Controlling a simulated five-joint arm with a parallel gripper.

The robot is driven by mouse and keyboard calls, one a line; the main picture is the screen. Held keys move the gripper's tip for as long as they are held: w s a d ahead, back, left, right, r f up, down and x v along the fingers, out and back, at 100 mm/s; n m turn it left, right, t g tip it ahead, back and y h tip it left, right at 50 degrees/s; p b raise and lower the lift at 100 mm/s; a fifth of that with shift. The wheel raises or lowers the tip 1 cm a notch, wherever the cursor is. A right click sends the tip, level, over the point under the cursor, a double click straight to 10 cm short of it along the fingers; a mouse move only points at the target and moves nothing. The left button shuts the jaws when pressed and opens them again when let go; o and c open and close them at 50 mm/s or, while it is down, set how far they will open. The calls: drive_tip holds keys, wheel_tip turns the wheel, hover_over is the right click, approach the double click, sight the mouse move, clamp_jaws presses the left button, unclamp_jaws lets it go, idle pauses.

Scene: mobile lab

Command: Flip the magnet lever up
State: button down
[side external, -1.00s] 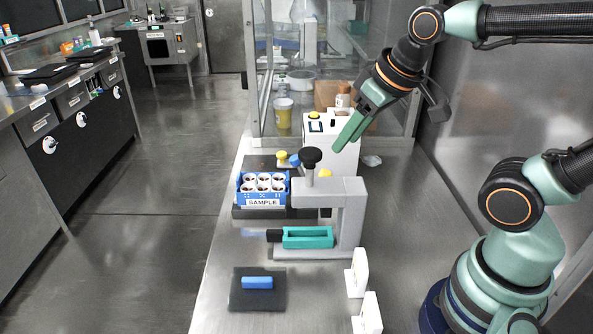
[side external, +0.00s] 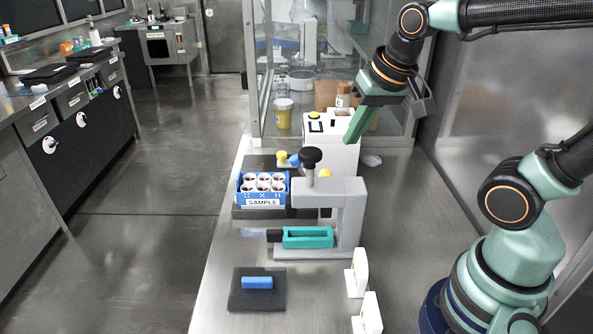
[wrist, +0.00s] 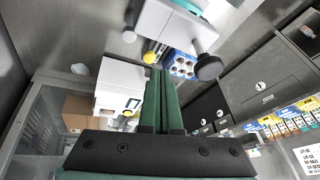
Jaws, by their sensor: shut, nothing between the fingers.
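My gripper (side external: 350,138) is shut and empty, its green fingers pointing down beside the right side of a white box (side external: 345,158). The box has a yellow button (side external: 342,115) and a small dark slot or switch on top. The white box (wrist: 120,75) also shows left of my fingers (wrist: 160,75) in the wrist view. A yellow knob (side external: 325,174) sits low at the box's front, and it shows near my fingertips in the wrist view (wrist: 150,57). I cannot tell for certain which part is the magnet lever. Touching or apart is unclear.
A grey frame (side external: 350,215) with a black knob (side external: 311,157) stands in front of the box. A blue sample rack (side external: 263,190) is to its left. A dark pad (side external: 240,300) with a blue block is nearer. Clear panels stand behind.

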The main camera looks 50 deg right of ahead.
drive_tip(key=w+d+f+m+g, duration=0.1)
drive_tip(key=w+d+f+m, duration=0.1)
drive_tip(key=m, duration=0.6)
drive_tip(key=w+d+f+m+g, duration=0.2)
drive_tip(key=w+d+f+m, duration=0.1)
drive_tip(key=d+m, duration=0.4)
drive_tip(key=shift+w+d+f+m, duration=0.15)
drive_tip(key=shift+w+f+m, duration=0.2)
drive_tip(key=shift+m, duration=0.65)
drive_tip(key=shift+r, duration=0.1)
wheel_tip(320, 180, down, 10)
drive_tip(key=w, duration=0.1)
drive_tip(key=shift+w+a+r, duration=0.2)
drive_tip(key=shift+a, duration=0.25)
drive_tip(key=shift+w+a+r, duration=0.25)
drive_tip(key=shift+a, duration=0.25)
drive_tip(key=shift+w+a+r, duration=0.2)
drive_tip(key=shift+a, duration=0.25)
